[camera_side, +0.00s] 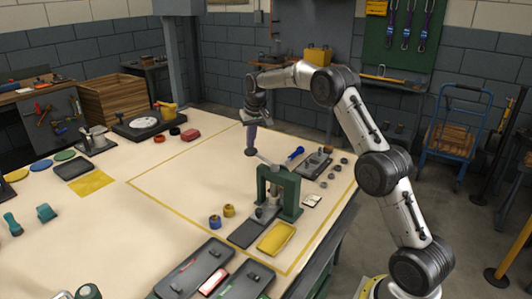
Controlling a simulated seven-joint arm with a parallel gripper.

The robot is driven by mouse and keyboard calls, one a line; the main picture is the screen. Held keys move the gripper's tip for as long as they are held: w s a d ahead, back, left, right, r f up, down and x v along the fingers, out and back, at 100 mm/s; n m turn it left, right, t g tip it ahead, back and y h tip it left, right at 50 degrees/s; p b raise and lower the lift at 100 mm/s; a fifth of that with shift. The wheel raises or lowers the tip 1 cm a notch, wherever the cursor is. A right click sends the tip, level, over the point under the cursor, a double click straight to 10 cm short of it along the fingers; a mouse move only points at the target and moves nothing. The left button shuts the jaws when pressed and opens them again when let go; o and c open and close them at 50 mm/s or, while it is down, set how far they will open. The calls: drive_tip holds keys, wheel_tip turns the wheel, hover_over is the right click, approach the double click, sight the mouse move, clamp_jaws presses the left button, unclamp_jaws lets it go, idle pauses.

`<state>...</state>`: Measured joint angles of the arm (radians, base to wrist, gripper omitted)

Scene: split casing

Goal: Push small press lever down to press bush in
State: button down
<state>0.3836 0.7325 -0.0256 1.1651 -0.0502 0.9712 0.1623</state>
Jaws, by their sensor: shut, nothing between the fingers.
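The small press is a green frame (291,195) standing upright near the front right of the table. A light lever (263,159) slants up and left from its top to a dark knob. My gripper (251,146) points down, with its shut fingers at the knob end of the lever. I cannot tell whether they touch it. A grey part (266,213) sits at the foot of the press, on or beside its dark base plate (243,235). The bush under the press cannot be made out at this size.
A blue ring-shaped part (214,222) and a yellow one (229,211) stand left of the press. A yellow tray (276,239) lies in front. A dark fixture (314,165), a blue-handled tool (295,153) and several small round parts lie behind right.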

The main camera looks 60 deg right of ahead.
drive_tip(key=shift+a+x, duration=0.15)
drive_tip(key=shift+x, duration=0.8)
drive_tip(key=shift+a+x, duration=0.1)
drive_tip(key=shift+x, duration=0.9)
idle(2.5)
wheel_tip(320, 180, up, 11)
idle(1.3)
